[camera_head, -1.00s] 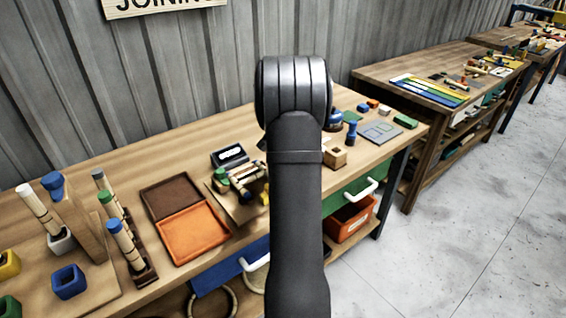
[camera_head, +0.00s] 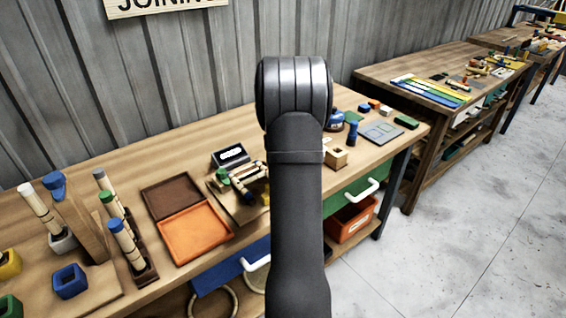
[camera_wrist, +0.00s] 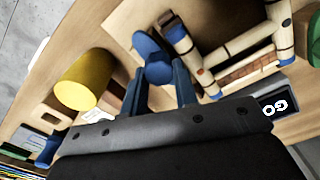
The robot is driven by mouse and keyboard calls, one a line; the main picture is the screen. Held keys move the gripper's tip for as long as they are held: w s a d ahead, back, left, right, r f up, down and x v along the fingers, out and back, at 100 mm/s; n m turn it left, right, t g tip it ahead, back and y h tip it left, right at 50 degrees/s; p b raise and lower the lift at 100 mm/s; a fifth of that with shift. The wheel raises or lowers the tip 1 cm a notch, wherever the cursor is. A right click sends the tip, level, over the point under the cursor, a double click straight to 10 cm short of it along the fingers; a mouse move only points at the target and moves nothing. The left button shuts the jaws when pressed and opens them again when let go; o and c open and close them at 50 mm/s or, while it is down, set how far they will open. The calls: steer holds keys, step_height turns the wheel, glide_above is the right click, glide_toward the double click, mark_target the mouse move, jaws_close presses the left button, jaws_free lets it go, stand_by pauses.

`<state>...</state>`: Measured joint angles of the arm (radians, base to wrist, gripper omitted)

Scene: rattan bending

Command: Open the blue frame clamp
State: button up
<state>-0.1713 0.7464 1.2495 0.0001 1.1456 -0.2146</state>
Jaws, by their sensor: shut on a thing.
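The blue frame clamp (camera_wrist: 148,47) shows in the wrist view as a rounded blue piece at the edge of a light wooden board. My gripper (camera_wrist: 160,78) has its two dark blue fingers on either side of the clamp's near end and is shut on it. A bamboo frame with blue-capped ends (camera_wrist: 208,78) lies just right of the clamp. In the head view my own arm hides the gripper and the clamp; part of the frame on its board (camera_head: 243,182) shows left of the arm.
A yellow cylinder (camera_wrist: 84,78) stands left of my gripper in the wrist view. A dark box with a label (camera_wrist: 279,106) is at the right. In the head view, a brown and orange tray (camera_head: 195,233) and a rack of bamboo rods (camera_head: 127,236) lie farther left.

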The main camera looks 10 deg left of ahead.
stand_by(0.5)
steer(key=o, duration=1)
step_height(320, 180, up, 18)
steer(key=shift+f, duration=0.25)
step_height(320, 180, down, 18)
steer(key=shift+r, duration=0.2)
